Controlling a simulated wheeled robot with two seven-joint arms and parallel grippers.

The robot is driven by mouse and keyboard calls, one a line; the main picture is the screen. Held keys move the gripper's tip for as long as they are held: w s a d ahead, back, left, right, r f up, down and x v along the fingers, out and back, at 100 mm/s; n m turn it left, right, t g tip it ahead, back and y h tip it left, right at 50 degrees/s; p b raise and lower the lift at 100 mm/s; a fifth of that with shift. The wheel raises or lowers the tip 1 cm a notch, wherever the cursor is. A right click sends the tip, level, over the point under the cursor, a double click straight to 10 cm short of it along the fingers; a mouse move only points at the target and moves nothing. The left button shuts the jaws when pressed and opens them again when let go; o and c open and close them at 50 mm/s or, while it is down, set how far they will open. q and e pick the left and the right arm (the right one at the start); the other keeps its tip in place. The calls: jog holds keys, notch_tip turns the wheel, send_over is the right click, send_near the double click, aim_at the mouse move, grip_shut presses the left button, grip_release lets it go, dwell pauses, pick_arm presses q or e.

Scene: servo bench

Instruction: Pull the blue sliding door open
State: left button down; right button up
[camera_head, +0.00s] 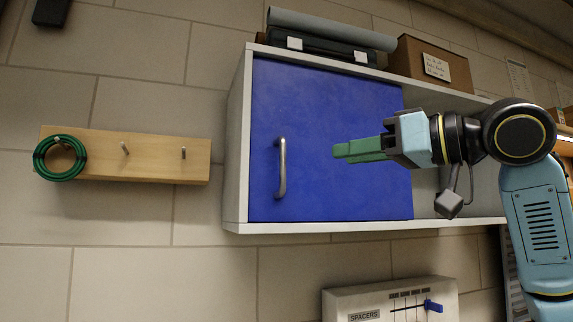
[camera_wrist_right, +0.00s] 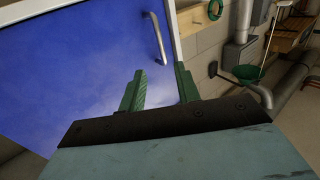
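The blue sliding door (camera_head: 315,150) covers the left and middle part of a white wall cabinet (camera_head: 238,140). Its vertical metal handle (camera_head: 281,167) sits near the door's left edge. My right gripper (camera_head: 340,152) is in front of the door, to the right of the handle and apart from it, with green fingers pointing left. In the right wrist view the two green fingers (camera_wrist_right: 160,88) are spread with nothing between them. The handle (camera_wrist_right: 156,38) shows ahead of them, and the blue door (camera_wrist_right: 80,70) fills the left side. My left gripper is not in view.
The cabinet's right part is open behind my right arm. A cardboard box (camera_head: 430,65) and a dark case (camera_head: 320,47) lie on top. A wooden peg rail (camera_head: 100,150) with a green coil (camera_head: 60,158) hangs at left. A spacers panel (camera_head: 390,300) is below.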

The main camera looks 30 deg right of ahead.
aim_at(285, 164)
jog(key=p+x, duration=0.2)
jog(key=x, duration=0.9)
jog(key=shift+p, duration=0.3)
jog(key=shift+w+a, duration=0.25)
jog(key=shift+w, duration=0.35)
grip_shut()
